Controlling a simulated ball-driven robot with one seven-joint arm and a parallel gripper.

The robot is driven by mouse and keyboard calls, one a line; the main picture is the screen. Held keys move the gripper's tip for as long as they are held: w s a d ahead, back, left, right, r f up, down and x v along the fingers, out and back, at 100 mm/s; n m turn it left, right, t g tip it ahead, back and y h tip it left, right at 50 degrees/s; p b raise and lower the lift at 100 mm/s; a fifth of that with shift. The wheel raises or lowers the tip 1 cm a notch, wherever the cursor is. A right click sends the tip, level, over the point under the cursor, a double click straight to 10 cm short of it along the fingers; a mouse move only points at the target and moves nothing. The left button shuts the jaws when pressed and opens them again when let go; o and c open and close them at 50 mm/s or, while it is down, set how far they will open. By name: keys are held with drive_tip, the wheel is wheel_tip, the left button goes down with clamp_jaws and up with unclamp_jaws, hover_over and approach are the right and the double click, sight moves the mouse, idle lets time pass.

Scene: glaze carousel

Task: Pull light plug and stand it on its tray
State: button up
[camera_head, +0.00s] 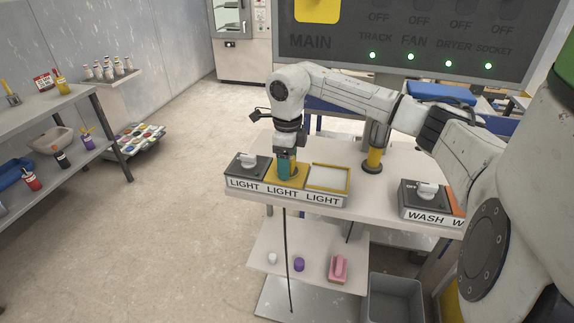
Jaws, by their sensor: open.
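The light plug (287,166) is a teal upright cylinder. It stands at the yellow middle LIGHT station, and its foot in the socket is hard to make out. My gripper (288,151) is open and points down right at the top of the plug. I cannot tell whether the fingers touch it. The light tray (345,192) is a shallow yellow-rimmed square with a pale inside, just right of the plug, and looks empty. A dark LIGHT switch box with a white knob (248,163) is left of the plug.
A dark WASH box with a white knob (426,191) stands to the right on the same white table (373,205). A yellow-and-black post (374,160) rises behind the tray. A black cable (287,250) hangs below the front edge. Shelves (60,110) line the left wall, with open floor between.

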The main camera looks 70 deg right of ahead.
clamp_jaws()
idle(0.5)
drive_tip(key=shift+r, duration=0.2)
drive_tip(key=shift+r+p, duration=1.4)
drive_tip(key=shift+r, duration=1.45)
drive_tip(key=shift+s, duration=0.1)
drive_tip(key=b, duration=0.3)
hover_over(328, 178)
idle(0.8)
drive_tip(key=shift+f+b, duration=2.45)
drive_tip(key=shift+f, duration=0.45)
